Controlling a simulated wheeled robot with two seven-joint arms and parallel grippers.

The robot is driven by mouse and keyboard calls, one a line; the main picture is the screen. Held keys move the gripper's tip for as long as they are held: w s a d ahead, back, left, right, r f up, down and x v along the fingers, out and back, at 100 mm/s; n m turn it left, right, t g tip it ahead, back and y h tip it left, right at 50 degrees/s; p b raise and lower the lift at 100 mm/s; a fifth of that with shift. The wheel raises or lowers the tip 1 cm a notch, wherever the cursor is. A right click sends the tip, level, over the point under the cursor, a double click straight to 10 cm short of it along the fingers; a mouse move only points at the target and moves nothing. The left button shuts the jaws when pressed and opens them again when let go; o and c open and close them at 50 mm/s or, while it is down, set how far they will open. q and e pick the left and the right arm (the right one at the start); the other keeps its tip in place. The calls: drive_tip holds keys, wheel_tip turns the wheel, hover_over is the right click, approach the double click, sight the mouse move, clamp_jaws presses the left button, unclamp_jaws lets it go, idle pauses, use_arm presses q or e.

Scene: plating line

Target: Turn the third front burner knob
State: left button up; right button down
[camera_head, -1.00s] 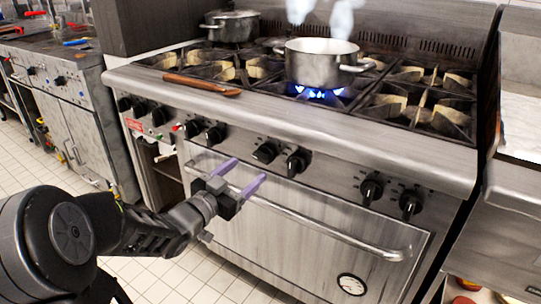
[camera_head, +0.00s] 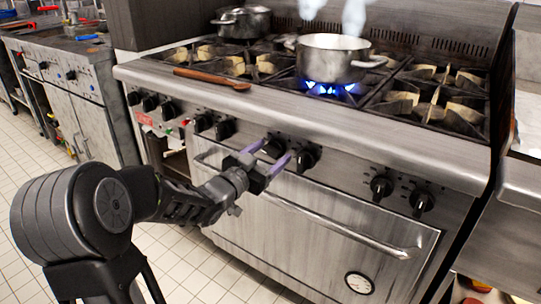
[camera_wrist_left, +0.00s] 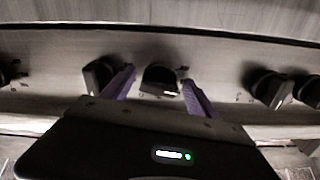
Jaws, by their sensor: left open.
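The stove front carries a row of black knobs. The middle pair has a left knob (camera_head: 275,147) and a right knob (camera_head: 306,158). My left gripper (camera_head: 276,149), with purple fingers, is open and empty in front of this pair. In the head view the left knob shows between the fingertips. In the left wrist view one knob (camera_wrist_left: 160,78) shows centred between the open fingers (camera_wrist_left: 160,82), with another knob (camera_wrist_left: 98,75) just left of the left finger. Which of the pair the fingers line up with, and whether they touch, I cannot tell. My right gripper is out of view.
A pot (camera_head: 334,58) stands over a lit blue flame, and a second pot (camera_head: 242,22) is behind left. A wooden spoon (camera_head: 212,79) lies on the cooktop's front. The oven handle (camera_head: 330,225) runs below the knobs. More knobs (camera_head: 381,187) sit to the right.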

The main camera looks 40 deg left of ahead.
use_arm(q)
drive_tip(key=shift+w, duration=0.1)
drive_tip(key=shift+c, duration=0.6)
drive_tip(key=c, duration=1.2)
